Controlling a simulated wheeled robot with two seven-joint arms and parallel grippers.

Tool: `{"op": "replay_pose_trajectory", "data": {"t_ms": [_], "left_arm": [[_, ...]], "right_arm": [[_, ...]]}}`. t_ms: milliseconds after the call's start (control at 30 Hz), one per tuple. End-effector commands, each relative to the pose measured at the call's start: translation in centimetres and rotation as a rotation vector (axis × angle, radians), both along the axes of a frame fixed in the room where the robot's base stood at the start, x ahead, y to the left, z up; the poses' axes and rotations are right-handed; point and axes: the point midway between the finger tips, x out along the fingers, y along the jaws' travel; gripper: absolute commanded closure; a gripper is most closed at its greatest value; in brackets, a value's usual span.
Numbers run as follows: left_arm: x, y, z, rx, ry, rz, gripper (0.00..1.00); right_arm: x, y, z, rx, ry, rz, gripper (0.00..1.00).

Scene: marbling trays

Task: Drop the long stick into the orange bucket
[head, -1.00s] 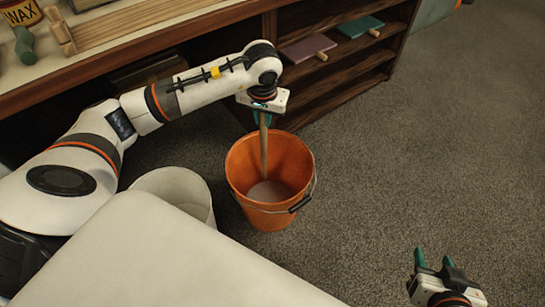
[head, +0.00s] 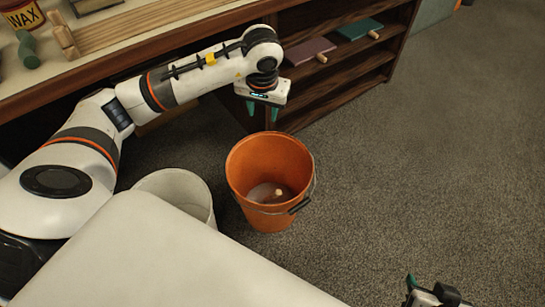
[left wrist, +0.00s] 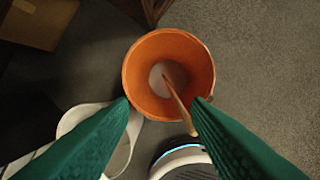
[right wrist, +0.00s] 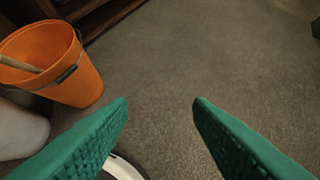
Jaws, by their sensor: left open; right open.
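The orange bucket (head: 270,152) stands upright on the floor, with a pale patch at its bottom. The long wooden stick leans inside it, seen in the left wrist view (left wrist: 177,103) and partly in the right wrist view (right wrist: 22,64). In the head view only a small pale bit of it (head: 278,192) shows, low in the bucket. My left gripper (head: 262,110) is open and empty above the bucket's far rim, apart from the stick. My right gripper (head: 427,287) is open and empty, low at the bottom edge of the head view.
A white bucket (head: 178,187) stands left of the orange one. A pale surface (head: 170,255) fills the near left. A wooden shelf unit (head: 335,75) with paddles stands behind, its top (head: 170,22) holding boards and a wax tin. The carpet to the right is clear.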

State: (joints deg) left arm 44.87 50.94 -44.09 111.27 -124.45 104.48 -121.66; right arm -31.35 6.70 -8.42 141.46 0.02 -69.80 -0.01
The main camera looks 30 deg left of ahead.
Motion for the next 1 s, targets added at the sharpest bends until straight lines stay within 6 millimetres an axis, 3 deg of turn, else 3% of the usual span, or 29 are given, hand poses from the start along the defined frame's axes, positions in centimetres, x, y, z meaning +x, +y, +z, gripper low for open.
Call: {"op": "replay_pose_trajectory", "data": {"t_ms": [100, 333, 533, 1000], "left_arm": [[-0.3, -0.3, 3.0, 0.001, -0.005, -0.002, 0.56], [-0.9, -0.8, 6.3, 0.000, -0.003, 0.000, 0.56], [-1.2, -0.9, 7.1, 0.001, 0.000, -0.001, 0.56], [-1.2, -1.3, 6.9, -0.018, 0.000, -0.003, 0.56]], "right_arm": [[-2.3, -0.8, -0.7, -0.029, 0.133, -0.011, 0.53], [-5.8, -1.9, -1.7, -0.068, 0.319, -0.026, 0.53], [-6.8, -2.2, -1.9, -0.079, 0.374, -0.031, 0.53], [-6.8, -2.2, -2.0, -0.078, 0.373, -0.030, 0.53]]}}
